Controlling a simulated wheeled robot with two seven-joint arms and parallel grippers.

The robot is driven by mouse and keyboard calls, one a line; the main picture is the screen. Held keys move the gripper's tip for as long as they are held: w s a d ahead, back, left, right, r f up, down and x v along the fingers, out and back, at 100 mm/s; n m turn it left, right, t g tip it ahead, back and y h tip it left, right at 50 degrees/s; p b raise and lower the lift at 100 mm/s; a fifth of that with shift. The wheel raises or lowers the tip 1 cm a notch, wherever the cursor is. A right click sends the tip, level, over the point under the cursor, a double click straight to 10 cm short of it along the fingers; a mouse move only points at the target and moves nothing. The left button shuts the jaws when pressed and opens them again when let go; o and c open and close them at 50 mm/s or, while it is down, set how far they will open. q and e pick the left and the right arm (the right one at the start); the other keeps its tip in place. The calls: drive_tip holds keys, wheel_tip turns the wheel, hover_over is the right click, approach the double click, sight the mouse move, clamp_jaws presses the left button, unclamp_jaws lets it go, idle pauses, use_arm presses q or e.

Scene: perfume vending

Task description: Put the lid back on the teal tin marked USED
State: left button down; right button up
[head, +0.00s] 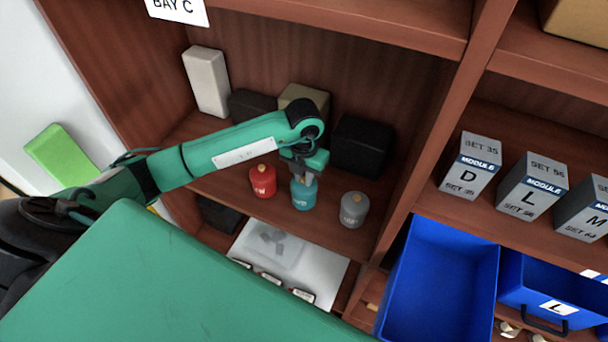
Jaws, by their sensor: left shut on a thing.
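The teal tin (304,196) stands upright on the middle shelf of the bay, between a red tin (262,182) and a grey tin (354,210). White lettering on its front is too small to read surely. My left gripper (304,178) points down right over the teal tin, shut on the lid at the tin's top. The fingers hide most of the lid, and I cannot tell whether it is seated on the rim. The red and grey tins each have a small knob on top. My right gripper is not in view.
Behind the tins stand a black box (362,146), an olive box (304,98) and a white box (206,82). A white board (322,274) lies below the shelf. Right of the divider are grey module boxes (473,166) and a blue bin (440,280).

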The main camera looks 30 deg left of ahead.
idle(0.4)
use_arm(q)
drive_tip(key=c, duration=1.3)
unclamp_jaws()
drive_tip(key=o, duration=0.5)
drive_tip(key=shift+r+p, duration=1.85)
drive_tip(key=shift+r, duration=1.65)
drive_tip(key=c, duration=1.3)
clamp_jaws()
